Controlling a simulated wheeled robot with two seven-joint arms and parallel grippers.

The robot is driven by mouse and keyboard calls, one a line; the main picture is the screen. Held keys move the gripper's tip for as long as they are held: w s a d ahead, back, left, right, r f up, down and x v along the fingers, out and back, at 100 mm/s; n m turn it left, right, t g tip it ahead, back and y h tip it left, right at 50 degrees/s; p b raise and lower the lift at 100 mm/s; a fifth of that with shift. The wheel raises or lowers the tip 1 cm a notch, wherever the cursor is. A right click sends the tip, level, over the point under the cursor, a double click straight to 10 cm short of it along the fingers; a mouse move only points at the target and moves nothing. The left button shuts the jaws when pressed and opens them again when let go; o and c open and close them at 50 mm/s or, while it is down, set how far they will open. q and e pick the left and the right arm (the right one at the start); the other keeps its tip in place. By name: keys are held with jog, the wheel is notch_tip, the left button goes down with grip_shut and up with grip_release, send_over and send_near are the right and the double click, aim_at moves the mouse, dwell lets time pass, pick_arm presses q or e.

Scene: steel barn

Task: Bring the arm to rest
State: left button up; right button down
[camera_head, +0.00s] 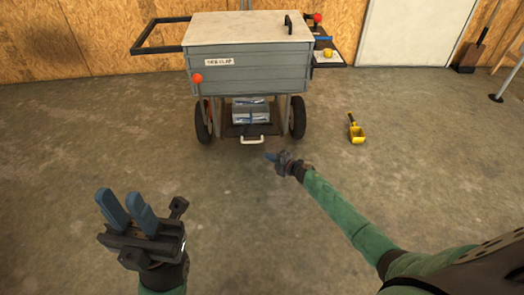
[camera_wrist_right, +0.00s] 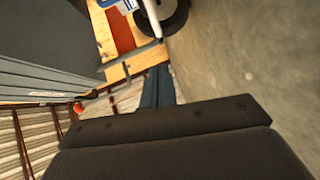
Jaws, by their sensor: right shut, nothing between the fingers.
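My left gripper (camera_head: 126,205) is at the lower left in the head view, with its two blue fingers pointing up and apart and nothing between them. My right arm reaches in from the lower right, and its gripper (camera_head: 270,156) is over the floor just in front of the cart. Its blue fingers are small there. In the right wrist view the blue fingers (camera_wrist_right: 158,87) are together with nothing between them. My dark gripper body hides the lower part of that view.
A grey cart (camera_head: 250,75) with a pale lid, black wheels and a lower shelf stands ahead. A red knob (camera_head: 197,78) is on its front. A yellow scoop (camera_head: 356,131) lies on the floor to the right. A dark shovel (camera_head: 471,55) leans by the white door (camera_head: 412,30). The floor left of the cart is clear.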

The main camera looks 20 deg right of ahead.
jog(key=shift+v, duration=1.1)
